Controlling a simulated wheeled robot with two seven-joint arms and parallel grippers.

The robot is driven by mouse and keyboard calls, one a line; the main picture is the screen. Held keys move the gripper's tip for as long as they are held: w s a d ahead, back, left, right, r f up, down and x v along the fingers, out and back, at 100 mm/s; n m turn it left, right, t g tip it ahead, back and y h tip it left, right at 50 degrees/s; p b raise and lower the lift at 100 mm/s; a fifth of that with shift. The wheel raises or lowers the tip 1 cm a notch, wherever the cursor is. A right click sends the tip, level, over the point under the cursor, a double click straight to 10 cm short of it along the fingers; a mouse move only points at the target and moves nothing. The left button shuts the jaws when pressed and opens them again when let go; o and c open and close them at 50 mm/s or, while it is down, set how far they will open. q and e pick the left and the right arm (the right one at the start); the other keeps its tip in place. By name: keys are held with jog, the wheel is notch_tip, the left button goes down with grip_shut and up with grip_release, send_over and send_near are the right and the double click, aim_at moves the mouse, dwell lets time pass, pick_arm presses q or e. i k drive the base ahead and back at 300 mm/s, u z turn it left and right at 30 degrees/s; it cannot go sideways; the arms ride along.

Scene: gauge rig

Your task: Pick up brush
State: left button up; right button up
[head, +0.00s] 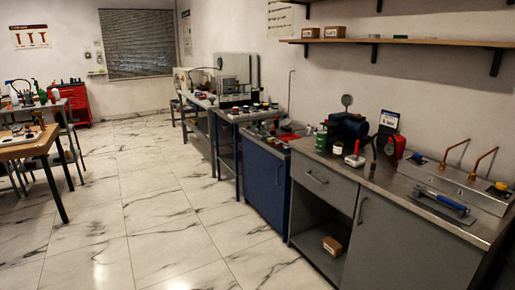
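A long tool with a blue handle and a greyish flat end (441,199), which looks like the brush, lies on the metal top of the grey workbench (405,206) at the right. It lies near the bench's front edge, in front of a metal block with copper pipes. Its bristles are too small to make out. Neither of my grippers is in view.
The metal block (455,187) carries two bent copper pipes. A dark blue pump-like unit (348,127), a green can (321,141) and a red-handled item (355,158) stand farther left on the bench. A shelf (400,42) hangs above. The marble floor (150,215) is open.

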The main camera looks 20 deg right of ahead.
aim_at(355, 157)
jog(key=u, duration=2.05)
jog(key=k, duration=2.4)
jog(key=z, duration=1.95)
jog(key=i, duration=1)
